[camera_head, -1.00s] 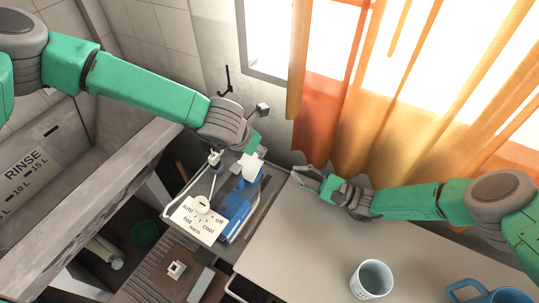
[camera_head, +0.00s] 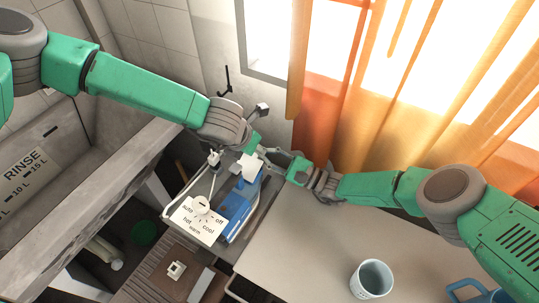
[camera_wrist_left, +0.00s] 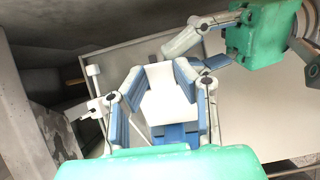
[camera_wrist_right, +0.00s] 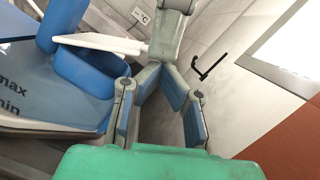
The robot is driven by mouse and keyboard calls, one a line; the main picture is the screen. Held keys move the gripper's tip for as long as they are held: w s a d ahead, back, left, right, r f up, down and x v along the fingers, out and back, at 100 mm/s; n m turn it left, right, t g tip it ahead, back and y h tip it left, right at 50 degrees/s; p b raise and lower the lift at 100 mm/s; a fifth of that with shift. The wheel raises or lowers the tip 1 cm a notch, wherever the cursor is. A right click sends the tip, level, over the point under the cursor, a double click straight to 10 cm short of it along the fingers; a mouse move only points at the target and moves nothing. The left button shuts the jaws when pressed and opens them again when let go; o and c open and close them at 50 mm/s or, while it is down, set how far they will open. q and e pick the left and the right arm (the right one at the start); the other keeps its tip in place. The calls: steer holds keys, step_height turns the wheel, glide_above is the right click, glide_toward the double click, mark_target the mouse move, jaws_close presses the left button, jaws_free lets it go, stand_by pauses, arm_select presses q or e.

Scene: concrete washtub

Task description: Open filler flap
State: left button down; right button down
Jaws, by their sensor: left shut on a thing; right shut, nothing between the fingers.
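The blue iron (camera_head: 238,210) lies on the narrow stand left of the table, with a white flap-like part (camera_head: 249,166) at its far end. In the left wrist view this white part (camera_wrist_left: 168,98) is between the fingers of my left gripper (camera_head: 254,152), shut on it. In the right wrist view a thin white piece (camera_wrist_right: 105,43) projects from the blue body (camera_wrist_right: 80,70) towards a grey finger. My right gripper (camera_head: 268,154) is shut and empty, close beside the left one and the white part. Whether it touches the part I cannot tell.
A white dial panel (camera_head: 196,222) stands just left of the iron. A concrete washtub (camera_head: 95,165) is at the left. Orange curtains (camera_head: 400,100) hang behind.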

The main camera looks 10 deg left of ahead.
arm_select(q)
steer(key=c, duration=1.3)
jaws_free()
arm_select(e)
steer(key=shift+s+r, duration=0.2)
steer(key=shift+r, duration=0.05)
arm_select(q)
steer(key=shift+r, duration=0.15)
